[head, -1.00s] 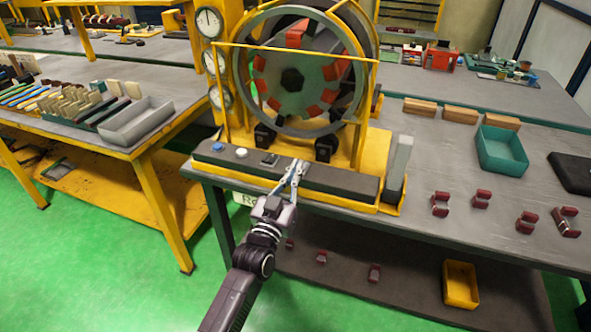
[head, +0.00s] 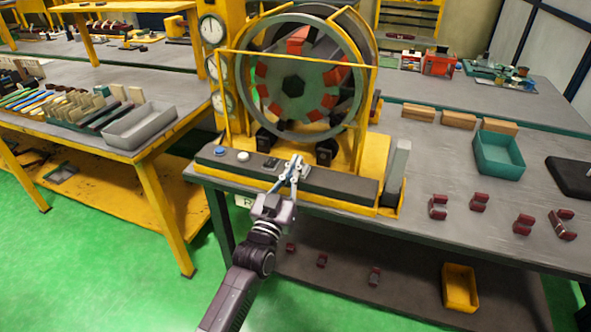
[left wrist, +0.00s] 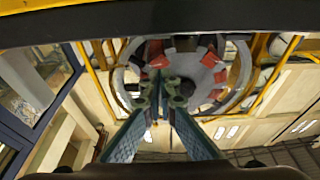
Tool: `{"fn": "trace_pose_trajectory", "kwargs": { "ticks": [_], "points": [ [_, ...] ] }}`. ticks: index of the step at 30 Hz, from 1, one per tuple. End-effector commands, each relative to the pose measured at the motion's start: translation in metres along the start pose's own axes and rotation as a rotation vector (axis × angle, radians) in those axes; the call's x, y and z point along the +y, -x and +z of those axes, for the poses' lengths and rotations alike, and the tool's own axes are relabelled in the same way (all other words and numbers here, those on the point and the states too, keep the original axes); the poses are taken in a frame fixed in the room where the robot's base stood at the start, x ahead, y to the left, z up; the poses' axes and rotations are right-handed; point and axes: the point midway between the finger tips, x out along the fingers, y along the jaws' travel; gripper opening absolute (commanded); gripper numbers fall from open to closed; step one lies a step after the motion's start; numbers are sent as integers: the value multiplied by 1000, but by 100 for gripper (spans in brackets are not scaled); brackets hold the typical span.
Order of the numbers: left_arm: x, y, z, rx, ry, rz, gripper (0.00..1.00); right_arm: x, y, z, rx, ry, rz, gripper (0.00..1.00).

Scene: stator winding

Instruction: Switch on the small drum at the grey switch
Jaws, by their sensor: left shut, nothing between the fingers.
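The drum (head: 293,82), a grey wheel with red blocks around its face, stands upright inside a ring in the yellow machine. The dark control panel (head: 340,185) in front of it carries a blue button (head: 219,151), a white button (head: 243,156) and a black switch (head: 270,162). A grey switch plate (head: 304,173) shows partly behind my left gripper (head: 294,164), which is shut and empty at the panel. I cannot tell whether the fingertips touch the switch. In the left wrist view, the fingers (left wrist: 170,92) point towards the drum (left wrist: 186,75). My right gripper is out of view.
Gauges (head: 212,30) stand left of the drum. Right of the machine are a teal bin (head: 499,153), wooden blocks (head: 458,118) and several dark red parts (head: 479,201) on the bench. A grey tray (head: 138,126) stands on the left table. A yellow bin (head: 460,287) sits on the lower shelf.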

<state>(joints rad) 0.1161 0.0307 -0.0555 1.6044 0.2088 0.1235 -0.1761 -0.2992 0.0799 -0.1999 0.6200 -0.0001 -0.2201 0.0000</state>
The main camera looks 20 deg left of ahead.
Motion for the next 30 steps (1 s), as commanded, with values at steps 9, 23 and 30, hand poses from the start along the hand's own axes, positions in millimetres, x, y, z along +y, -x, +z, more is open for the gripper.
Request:
{"fn": "trace_pose_trajectory", "kwargs": {
  "ticks": [9,23,30],
  "points": [
    [0,74,19,-2,-2,0,0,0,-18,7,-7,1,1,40],
    [0,99,21,1,-1,0,0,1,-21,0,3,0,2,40],
    [0,98,21,1,-1,0,0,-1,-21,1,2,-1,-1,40]
  ]
}}
